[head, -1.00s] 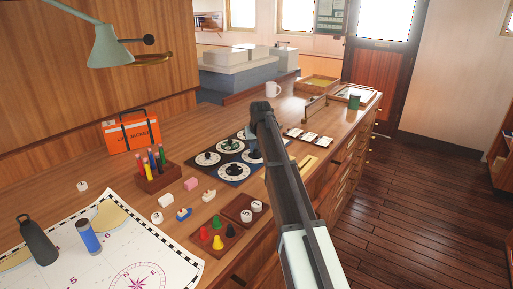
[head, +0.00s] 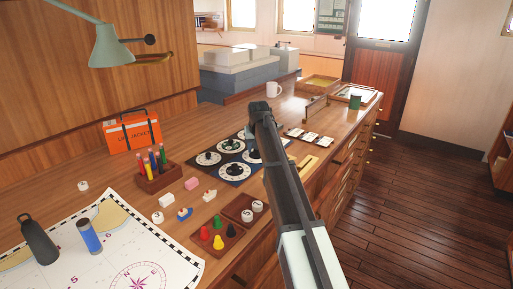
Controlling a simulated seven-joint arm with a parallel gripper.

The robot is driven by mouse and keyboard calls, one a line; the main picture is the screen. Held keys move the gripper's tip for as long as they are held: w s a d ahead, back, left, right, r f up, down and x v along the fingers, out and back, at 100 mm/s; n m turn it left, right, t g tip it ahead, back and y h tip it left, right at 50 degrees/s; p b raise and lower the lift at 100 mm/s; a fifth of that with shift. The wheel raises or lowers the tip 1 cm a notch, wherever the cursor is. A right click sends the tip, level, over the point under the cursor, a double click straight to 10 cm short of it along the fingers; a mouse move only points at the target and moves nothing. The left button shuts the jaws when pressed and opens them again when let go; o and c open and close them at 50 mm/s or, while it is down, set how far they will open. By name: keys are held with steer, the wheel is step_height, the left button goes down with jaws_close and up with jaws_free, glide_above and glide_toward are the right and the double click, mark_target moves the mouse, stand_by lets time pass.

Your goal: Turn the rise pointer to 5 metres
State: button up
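The front-left dial (head: 207,158), the back dial (head: 231,145) and the front dial (head: 234,170) show clearly. The dial on the right (head: 253,155) is partly hidden by my arm. The dial markings are too small to read, so I cannot tell which is the rise dial or where it points.
A tray of coloured pegs (head: 217,236) is in front. White cards (head: 309,137) lie to the right. A chart (head: 120,250) covers the front left.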

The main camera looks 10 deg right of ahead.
steer(key=shift+o, duration=0.2)
steer(key=shift+s+r, duration=0.1)
steer(key=v, duration=1.3)
steer(key=shift+r, duration=0.25)
